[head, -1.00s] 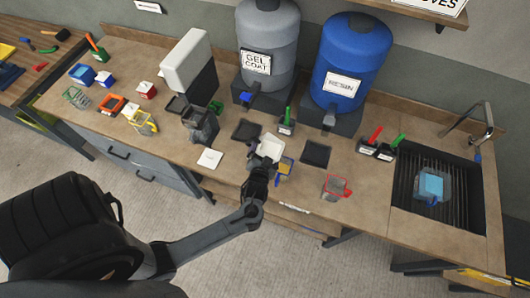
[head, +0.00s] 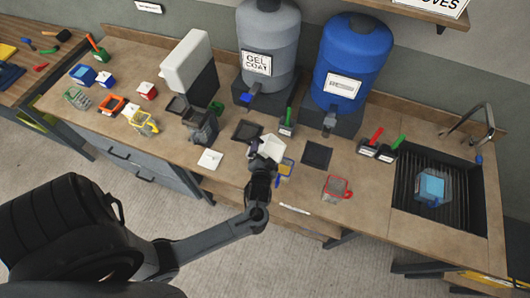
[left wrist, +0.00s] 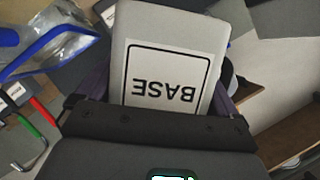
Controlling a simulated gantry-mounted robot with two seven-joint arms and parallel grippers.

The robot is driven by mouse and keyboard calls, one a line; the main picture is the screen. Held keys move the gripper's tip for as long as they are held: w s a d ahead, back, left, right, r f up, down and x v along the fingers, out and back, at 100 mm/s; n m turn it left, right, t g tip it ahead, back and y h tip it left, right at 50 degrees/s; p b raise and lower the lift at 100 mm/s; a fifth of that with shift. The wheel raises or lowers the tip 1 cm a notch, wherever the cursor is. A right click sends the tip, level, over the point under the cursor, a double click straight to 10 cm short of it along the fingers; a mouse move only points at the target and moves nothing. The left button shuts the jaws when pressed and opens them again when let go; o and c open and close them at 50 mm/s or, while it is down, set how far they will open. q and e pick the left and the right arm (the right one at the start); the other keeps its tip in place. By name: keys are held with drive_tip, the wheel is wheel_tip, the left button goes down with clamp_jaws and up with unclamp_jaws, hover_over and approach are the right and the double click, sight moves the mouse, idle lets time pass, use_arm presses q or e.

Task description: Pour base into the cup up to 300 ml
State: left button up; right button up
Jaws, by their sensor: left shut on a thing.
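My left gripper (head: 262,158) is shut on a white container and holds it over the front middle of the bench. In the head view the container (head: 271,148) looks tilted. In the left wrist view the container (left wrist: 172,55) fills the middle, with an upside-down label reading BASE. A clear vessel with a blue handle (left wrist: 55,45) is at upper left there; its contents and markings cannot be read. A clear cup with a red rim (head: 337,188) stands at the bench front. A clear and blue cup (head: 432,187) is over the sink grate. My right gripper is not in view.
The gel coat tank (head: 268,45) and blue resin tank (head: 350,62) stand at the back. A grey bin (head: 202,127) is left of my gripper. Red- and green-handled tools (head: 380,148) stand beside the sink (head: 405,185). Bench around the red-rimmed cup is mostly clear.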

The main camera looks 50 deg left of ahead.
use_arm(q)
drive_tip(key=shift+m+b, duration=0.4)
drive_tip(key=shift+f+m+y+p, duration=0.1)
drive_tip(key=shift+m+y+p, duration=0.2)
drive_tip(key=shift+y, duration=0.1)
drive_tip(key=shift+f+m, duration=0.15)
drive_tip(key=shift+m, duration=0.25)
drive_tip(key=shift+y, duration=0.3)
idle(0.9)
idle(0.8)
idle(0.7)
